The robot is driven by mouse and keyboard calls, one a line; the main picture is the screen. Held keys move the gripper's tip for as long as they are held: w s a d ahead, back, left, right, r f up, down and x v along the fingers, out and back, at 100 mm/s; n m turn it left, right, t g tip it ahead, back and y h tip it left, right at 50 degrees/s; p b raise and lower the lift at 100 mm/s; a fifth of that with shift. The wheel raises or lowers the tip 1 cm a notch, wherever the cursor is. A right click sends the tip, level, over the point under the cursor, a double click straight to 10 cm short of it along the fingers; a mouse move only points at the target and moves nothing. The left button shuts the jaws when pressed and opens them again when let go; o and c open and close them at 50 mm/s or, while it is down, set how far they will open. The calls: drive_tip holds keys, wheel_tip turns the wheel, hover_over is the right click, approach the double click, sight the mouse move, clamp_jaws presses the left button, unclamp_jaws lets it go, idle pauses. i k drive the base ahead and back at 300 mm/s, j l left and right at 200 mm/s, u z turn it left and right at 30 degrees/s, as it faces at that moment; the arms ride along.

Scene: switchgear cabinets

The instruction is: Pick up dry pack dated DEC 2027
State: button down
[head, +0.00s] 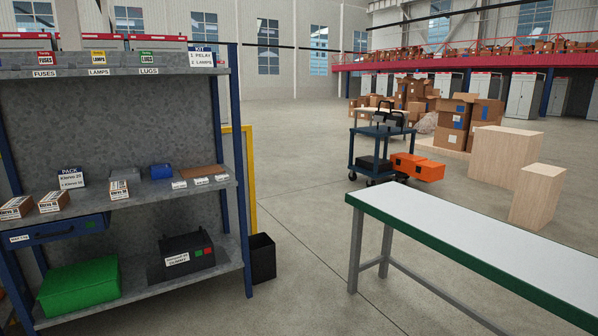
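No date reading DEC 2027 is legible from here, so I cannot tell which item is that dry pack. Three small white labelled items lie in a row on the right of the middle shelf: a left one (179,184), a middle one (201,181) and a right one (221,178). Their print is too small to read, and I cannot tell whether they are packs or labels. My gripper is not in view.
The grey shelf rack (130,196) also holds small cartons (54,202), a blue item (161,171), a green case (78,288) and a black box (187,256). A white-topped bench (480,240) stands right. Open floor lies between, with a black bin (262,258) beside the rack.

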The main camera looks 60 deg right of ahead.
sight(223, 177)
drive_tip(key=j+z, duration=0.1)
drive_tip(key=z, duration=0.35)
drive_tip(key=j+z, duration=0.15)
drive_tip(key=z, duration=0.3)
drive_tip(key=i+z, duration=0.15)
drive_tip(key=i, duration=0.6)
drive_tip(key=i+z, duration=0.1)
drive_tip(key=i, duration=0.65)
drive_tip(key=i+j+z, duration=0.15)
drive_tip(key=i, duration=0.6)
drive_tip(key=i+j+z, duration=0.2)
drive_tip(key=i, duration=0.25)
drive_tip(key=i+j+z, duration=0.15)
drive_tip(key=i, duration=0.3)
drive_tip(key=i+j+z, duration=0.2)
drive_tip(key=i+j, duration=0.2)
